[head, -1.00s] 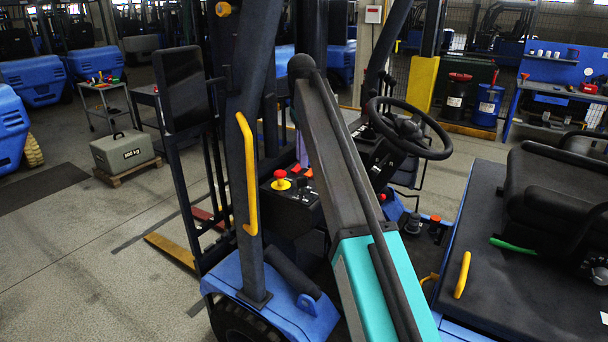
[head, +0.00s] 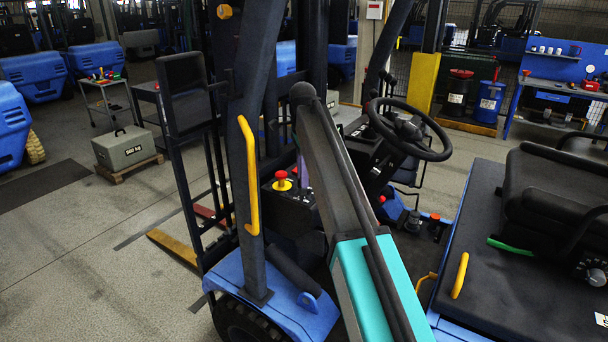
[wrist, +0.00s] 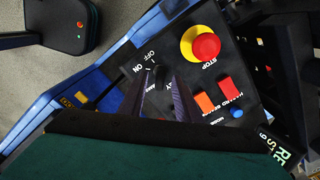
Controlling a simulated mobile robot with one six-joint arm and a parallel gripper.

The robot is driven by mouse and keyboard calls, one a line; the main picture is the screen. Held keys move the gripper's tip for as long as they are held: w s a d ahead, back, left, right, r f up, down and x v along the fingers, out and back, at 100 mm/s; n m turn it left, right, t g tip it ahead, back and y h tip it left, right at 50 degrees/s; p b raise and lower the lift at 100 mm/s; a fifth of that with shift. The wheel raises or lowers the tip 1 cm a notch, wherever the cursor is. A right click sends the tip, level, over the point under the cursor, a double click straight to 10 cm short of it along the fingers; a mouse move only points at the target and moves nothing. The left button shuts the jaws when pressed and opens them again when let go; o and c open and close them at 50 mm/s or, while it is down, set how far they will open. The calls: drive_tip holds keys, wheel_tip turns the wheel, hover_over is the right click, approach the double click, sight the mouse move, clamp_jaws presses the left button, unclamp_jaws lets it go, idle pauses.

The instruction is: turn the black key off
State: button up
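The black control panel (wrist: 215,70) fills the middle of the wrist view, with ON and OFF lettering at its upper left. The small black key (wrist: 160,74) is below that lettering, dark against the panel; its exact turn is hard to tell. My gripper (wrist: 162,80) is over the panel with its dark purple-sided fingers on either side of the key. The fingers look apart, with panel lettering showing between them; contact with the key cannot be made out. In the head view the panel (head: 290,196) is partly behind my arm, and the key is hidden.
A red stop button on a yellow base (wrist: 206,46) and orange-red switches (wrist: 206,102) sit close to the right of the fingers. In the head view, a yellow handrail (head: 248,175) stands left of my arm and the steering wheel (head: 410,128) to its right.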

drive_tip(key=shift+f, duration=0.55)
clamp_jaws()
drive_tip(key=shift+n, duration=0.3)
drive_tip(key=n, duration=0.8)
drive_tip(key=shift+b, duration=0.4)
drive_tip(key=shift+n, duration=0.3)
unclamp_jaws()
